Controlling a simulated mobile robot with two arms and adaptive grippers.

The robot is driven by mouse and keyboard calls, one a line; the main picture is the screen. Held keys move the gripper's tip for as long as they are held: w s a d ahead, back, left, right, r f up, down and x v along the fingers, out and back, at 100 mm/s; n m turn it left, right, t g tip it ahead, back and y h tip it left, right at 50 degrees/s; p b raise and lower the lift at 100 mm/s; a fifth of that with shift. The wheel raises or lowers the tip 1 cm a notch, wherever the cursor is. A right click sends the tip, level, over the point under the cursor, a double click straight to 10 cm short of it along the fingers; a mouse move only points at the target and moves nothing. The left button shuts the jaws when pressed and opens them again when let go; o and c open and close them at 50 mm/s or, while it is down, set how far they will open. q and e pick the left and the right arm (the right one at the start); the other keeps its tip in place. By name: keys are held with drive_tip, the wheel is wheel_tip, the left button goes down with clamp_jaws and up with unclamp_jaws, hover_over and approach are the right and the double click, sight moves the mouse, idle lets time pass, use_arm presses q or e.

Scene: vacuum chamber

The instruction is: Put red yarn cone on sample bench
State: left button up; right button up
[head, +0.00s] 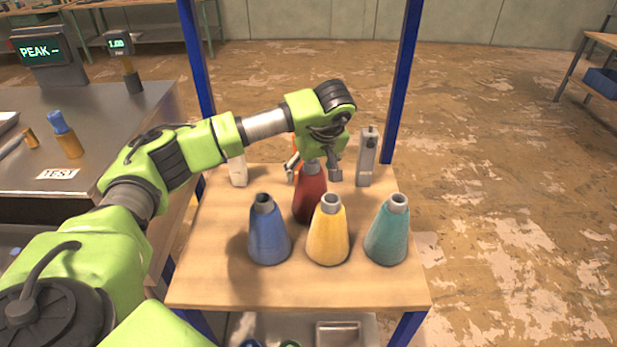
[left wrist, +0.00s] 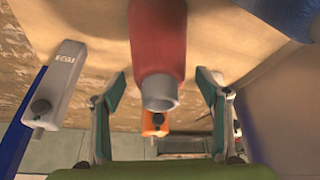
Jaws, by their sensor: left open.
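The red yarn cone (head: 310,196) stands upright on the wooden shelf (head: 210,285), behind the blue, yellow and teal cones. My left gripper (head: 314,172) is right above it, with its fingers around the grey neck of the cone. In the left wrist view the red cone (left wrist: 157,45) lies between the two spread fingers (left wrist: 160,100), with a gap on each side. The gripper is open. The metal bench marked TEST (head: 100,120) stands at the left; I cannot tell if it is the sample bench. My right gripper is not in view.
The blue cone (head: 268,235), yellow cone (head: 328,235) and teal cone (head: 388,235) stand in a front row. A grey device (head: 367,160) and a white one (head: 238,170) stand at the back. Blue posts (head: 402,80) flank the shelf.

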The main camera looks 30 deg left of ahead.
use_arm(q)
drive_tip(key=b+v, duration=0.1)
drive_tip(key=v, duration=0.7)
drive_tip(key=shift+r, duration=0.1)
drive_tip(key=shift+d, duration=0.1)
